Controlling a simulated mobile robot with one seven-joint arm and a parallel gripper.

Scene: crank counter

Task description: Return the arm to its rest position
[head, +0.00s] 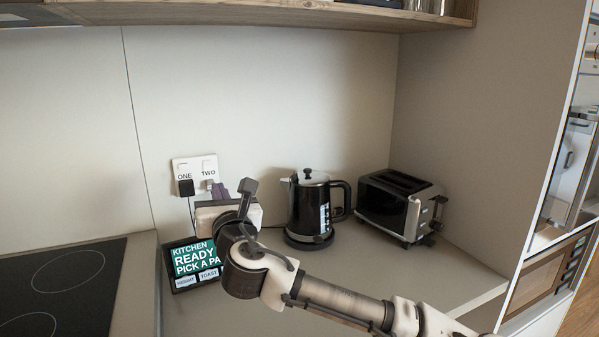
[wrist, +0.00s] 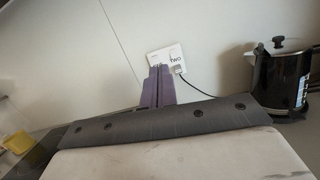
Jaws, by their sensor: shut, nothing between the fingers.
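My gripper (head: 222,191) is in front of the wall, just below the double socket, with my arm reaching in from the lower right. In the wrist view its purple-grey fingers (wrist: 158,87) are together with nothing between them, pointing towards the socket. The arm is bent at the wrist and stretched out over the counter (head: 400,272). I cannot tell from these views how far the fingers are from the wall.
The wall socket (head: 194,166) has a black plug in ONE. A display (head: 194,263) stands below it. A black kettle (head: 309,209) and a toaster (head: 399,207) stand to the right. A hob (head: 60,285) is at left, and a shelf (head: 270,14) hangs above.

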